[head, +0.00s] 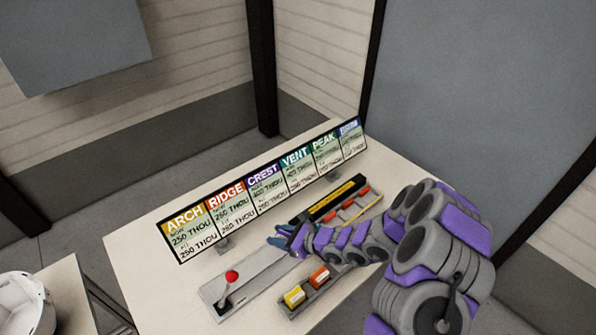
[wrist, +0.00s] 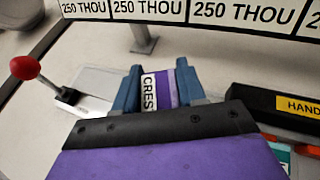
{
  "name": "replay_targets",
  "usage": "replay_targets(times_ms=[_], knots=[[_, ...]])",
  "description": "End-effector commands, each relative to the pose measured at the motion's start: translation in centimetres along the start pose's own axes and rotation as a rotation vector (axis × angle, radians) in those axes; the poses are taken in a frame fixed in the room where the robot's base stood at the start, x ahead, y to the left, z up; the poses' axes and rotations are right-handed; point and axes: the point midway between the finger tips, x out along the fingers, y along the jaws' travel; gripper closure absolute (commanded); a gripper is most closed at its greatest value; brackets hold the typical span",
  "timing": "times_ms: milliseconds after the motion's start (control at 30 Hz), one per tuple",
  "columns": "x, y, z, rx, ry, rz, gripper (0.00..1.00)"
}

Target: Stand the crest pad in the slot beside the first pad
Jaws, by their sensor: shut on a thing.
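My gripper (head: 283,238) is shut on the crest pad, a purple block with a white label reading "CRES" (wrist: 150,95). In the wrist view the pad sits between the two blue fingers (wrist: 158,88), its lower part hidden by the dark gripper body. In the head view the gripper is over the table, at the far end of the grey lever plate. A grey tray (head: 322,295) to its lower right holds a yellow pad (head: 294,296) and an orange pad (head: 320,276). I cannot tell which is the first pad, and no empty slot shows clearly.
A lever with a red knob (head: 232,276) stands on the grey plate (head: 258,275). A sign board (head: 265,190) lines the table's back edge. A black bar with a yellow label (head: 337,197) and a tray with red pieces (head: 362,190) lie right of the gripper. The table's left side is bare.

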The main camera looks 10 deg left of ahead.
Motion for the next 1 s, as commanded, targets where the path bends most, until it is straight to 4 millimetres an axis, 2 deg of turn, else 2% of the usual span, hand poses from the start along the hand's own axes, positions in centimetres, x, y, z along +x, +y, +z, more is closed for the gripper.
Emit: replay_targets(times_ms=[167, 267, 367, 500, 700, 1000], knots=[[-1.1, -1.7, 1.1, 0.015, -0.002, -0.043, 0.95], [-2.9, -4.1, 2.8, 0.036, -0.004, -0.108, 0.95], [-5.4, -6.9, 4.8, 0.07, -0.003, -0.192, 0.95], [-9.5, -10.6, 7.6, 0.12, -0.006, -0.315, 0.95], [-15.8, -14.4, 10.9, 0.192, -0.004, -0.483, 0.95], [-25.9, -17.4, 15.1, 0.294, -0.002, -0.725, 0.95]])
